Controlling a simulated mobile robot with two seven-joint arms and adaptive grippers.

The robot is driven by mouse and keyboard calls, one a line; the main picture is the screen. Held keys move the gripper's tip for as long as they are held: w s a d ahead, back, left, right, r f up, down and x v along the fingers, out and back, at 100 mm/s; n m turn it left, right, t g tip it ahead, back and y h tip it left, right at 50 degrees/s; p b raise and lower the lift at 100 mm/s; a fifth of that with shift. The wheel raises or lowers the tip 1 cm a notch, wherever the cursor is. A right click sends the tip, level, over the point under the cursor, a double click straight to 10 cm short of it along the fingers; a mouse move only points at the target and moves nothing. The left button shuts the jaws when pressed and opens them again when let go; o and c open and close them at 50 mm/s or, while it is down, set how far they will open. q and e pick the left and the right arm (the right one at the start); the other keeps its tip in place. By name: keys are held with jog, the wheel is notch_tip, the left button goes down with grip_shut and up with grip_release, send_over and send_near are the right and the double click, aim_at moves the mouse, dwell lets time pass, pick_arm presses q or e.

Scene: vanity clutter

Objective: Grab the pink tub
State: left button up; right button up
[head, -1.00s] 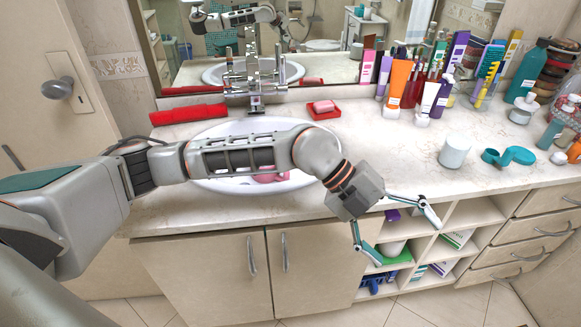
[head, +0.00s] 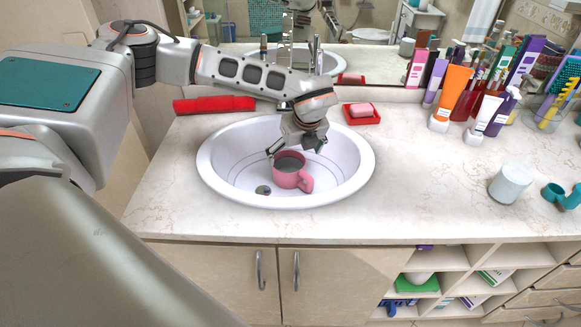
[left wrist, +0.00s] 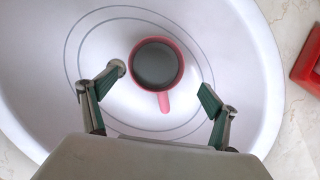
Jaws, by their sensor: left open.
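A pink tub (head: 287,174), shaped like a mug with a handle and a grey inside, stands upright in the white sink basin (head: 225,165). Its handle points to the front right in the head view. My left gripper (head: 296,148) is open above the basin, just behind and above the tub. In the left wrist view the tub (left wrist: 156,65) lies ahead of and between the spread fingers (left wrist: 160,82), with its handle toward the gripper. No finger appears to touch it. My right gripper is not in view.
A drain (head: 263,190) shows beside the tub. A rolled red towel (head: 214,105) and a red soap dish (head: 362,118) with pink soap lie behind the basin. Bottles, tubes and a white jar (head: 510,184) stand at right.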

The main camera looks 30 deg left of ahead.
aim_at(289, 166)
pick_arm(q)
jog(key=x, duration=0.3)
jog(key=shift+s, duration=0.25)
jog(key=p+x, duration=0.1)
jog(key=x, duration=0.2)
jog(key=shift+s+a+f, duration=0.1)
jog(key=shift+s+f, duration=0.05)
jog(key=shift+f, duration=0.1)
jog(key=shift+a+f, duration=0.2)
jog(key=shift+f, duration=0.35)
jog(key=c, duration=1.7)
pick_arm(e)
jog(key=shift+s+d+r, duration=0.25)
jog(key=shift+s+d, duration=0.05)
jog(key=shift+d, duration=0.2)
pick_arm(q)
jog(key=shift+r, duration=0.2)
